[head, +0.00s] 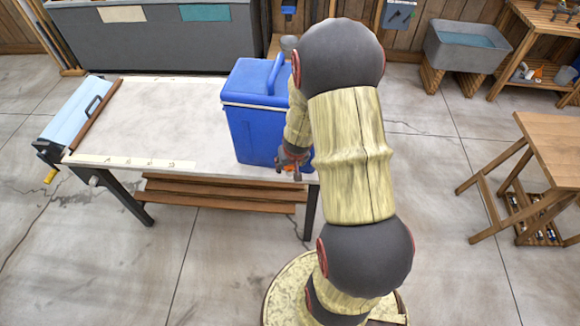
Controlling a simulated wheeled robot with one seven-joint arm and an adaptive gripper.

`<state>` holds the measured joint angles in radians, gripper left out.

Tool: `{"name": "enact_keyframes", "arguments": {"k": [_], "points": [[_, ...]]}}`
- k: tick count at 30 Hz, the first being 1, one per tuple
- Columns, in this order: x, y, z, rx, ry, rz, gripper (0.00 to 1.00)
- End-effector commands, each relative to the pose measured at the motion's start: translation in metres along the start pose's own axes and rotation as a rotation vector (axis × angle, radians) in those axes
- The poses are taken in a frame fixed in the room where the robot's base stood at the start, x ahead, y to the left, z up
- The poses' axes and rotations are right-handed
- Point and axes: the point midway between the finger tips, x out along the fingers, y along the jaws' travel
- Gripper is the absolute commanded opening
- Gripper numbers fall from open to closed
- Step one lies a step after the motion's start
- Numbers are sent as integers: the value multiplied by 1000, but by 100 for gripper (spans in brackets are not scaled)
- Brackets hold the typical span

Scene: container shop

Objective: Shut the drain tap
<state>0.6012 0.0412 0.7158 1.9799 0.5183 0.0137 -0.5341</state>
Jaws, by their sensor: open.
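A blue cooler box (252,120) with a raised handle stands on the right end of the white-topped table (165,115). My gripper (288,168) is small in the view, low in front of the cooler's right part, at the table's front edge. It is open, and its fingers point down. Small orange-red bits show around the fingertips. I cannot tell whether they belong to the gripper or to a tap on the cooler. No drain tap is clearly visible; my arm hides the cooler's right side. I cannot tell whether the gripper touches the cooler.
Wooden slats (215,192) form a shelf under the table. A wooden stand (550,150) is at right. The concrete floor between is clear.

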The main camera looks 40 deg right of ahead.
Motion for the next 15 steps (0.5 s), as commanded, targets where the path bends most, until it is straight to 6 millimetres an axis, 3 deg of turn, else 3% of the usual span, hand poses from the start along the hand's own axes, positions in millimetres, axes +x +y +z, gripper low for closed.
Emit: {"name": "enact_keyframes", "arguments": {"k": [7,15], "points": [[0,0,0,-1,0,0,53],[0,0,0,-1,0,0,38]]}}
